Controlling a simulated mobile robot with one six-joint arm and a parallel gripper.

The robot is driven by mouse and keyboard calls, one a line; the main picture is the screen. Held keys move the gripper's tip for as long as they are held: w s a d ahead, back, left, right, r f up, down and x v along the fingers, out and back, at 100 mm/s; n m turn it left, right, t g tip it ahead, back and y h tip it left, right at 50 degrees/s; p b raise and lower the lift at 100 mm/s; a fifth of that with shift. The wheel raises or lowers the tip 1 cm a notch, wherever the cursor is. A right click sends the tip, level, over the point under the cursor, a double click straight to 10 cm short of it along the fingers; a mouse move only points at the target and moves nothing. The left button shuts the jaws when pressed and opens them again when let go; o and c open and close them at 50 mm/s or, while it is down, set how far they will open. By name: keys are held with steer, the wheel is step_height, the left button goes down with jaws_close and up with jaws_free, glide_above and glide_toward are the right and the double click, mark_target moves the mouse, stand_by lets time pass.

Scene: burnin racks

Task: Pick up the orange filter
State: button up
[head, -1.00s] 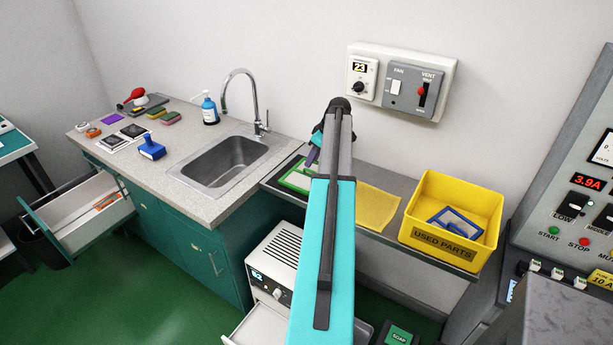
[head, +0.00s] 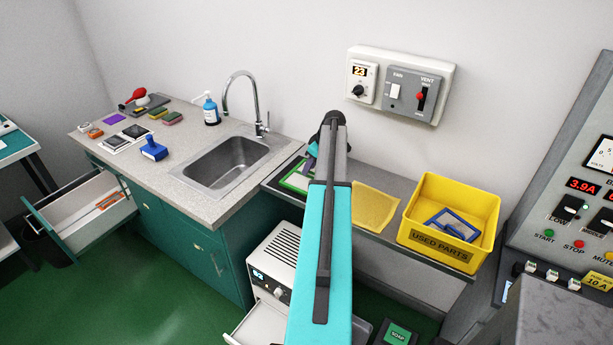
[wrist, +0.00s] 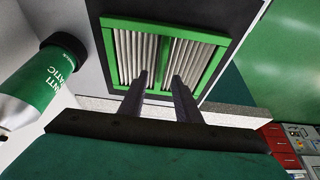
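I see no clearly recognisable orange filter. An orange-edged item (head: 108,202) lies in the open drawer at the left of the head view, too small to tell what it is. A filter with a green frame and pale pleats (wrist: 166,50) lies on a dark surface in the wrist view; it also shows at the left end of the low bench in the head view (head: 295,180). My gripper (wrist: 160,77) is open and empty, its two fingers apart above this green filter, either side of its middle bar. Contact cannot be told. My arm hides part of the bench.
A yellow USED PARTS bin (head: 433,252) holds a blue-framed item (head: 455,226). A yellow sheet (head: 373,207) lies beside it. A sink (head: 222,162) is set in the counter. The open drawer (head: 75,208) juts out. A green-labelled bottle (wrist: 48,80) is near my gripper.

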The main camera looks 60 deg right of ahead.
steer(key=shift+w+f, duration=0.25)
steer(key=shift+f, duration=0.4)
jaws_close()
